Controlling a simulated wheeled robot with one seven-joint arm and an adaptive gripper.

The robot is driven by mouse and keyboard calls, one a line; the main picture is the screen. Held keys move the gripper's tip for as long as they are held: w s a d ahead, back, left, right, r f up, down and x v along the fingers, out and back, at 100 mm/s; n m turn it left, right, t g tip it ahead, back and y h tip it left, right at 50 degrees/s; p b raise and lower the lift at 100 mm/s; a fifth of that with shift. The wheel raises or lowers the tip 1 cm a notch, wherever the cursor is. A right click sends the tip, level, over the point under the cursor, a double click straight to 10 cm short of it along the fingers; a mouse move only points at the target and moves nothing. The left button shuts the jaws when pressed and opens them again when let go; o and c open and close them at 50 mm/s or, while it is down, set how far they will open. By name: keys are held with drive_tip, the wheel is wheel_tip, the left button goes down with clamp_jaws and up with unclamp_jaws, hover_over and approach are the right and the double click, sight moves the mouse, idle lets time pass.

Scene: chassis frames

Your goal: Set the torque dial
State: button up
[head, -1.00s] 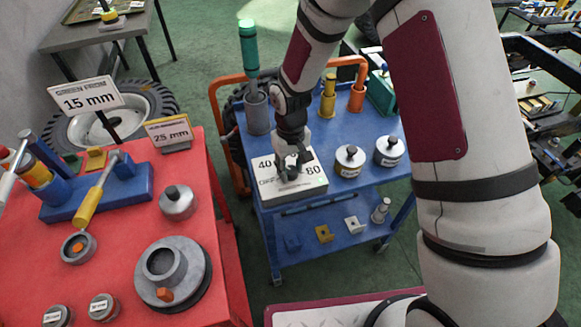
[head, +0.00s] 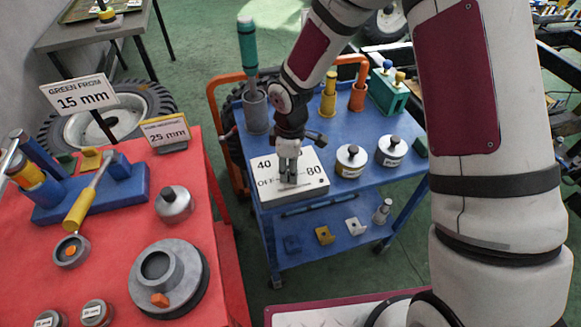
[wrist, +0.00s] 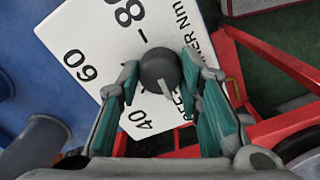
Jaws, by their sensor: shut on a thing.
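The torque dial is a dark round knob (wrist: 158,68) on a white box (head: 310,188) on the blue cart. My gripper (head: 289,172) points down over the box, its fingers hiding the knob in the head view. In the wrist view my gripper (wrist: 163,82) has a green-padded finger on either side of the knob, closed on it. The knob's pale pointer line faces down in that view, to the right of the 40. The labels 60 and 80 lie farther round the face. The right finger covers part of the lettering.
Two lidded silver pots (head: 350,160) stand right of the box. A grey cup (head: 254,112) with a green-handled tool stands behind it.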

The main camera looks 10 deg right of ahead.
drive_tip(key=shift+n, duration=0.7)
drive_tip(key=o, duration=1.2)
drive_tip(key=shift+r, duration=0.1)
wheel_tip(320, 180, up, 12)
drive_tip(key=shift+f, duration=0.1)
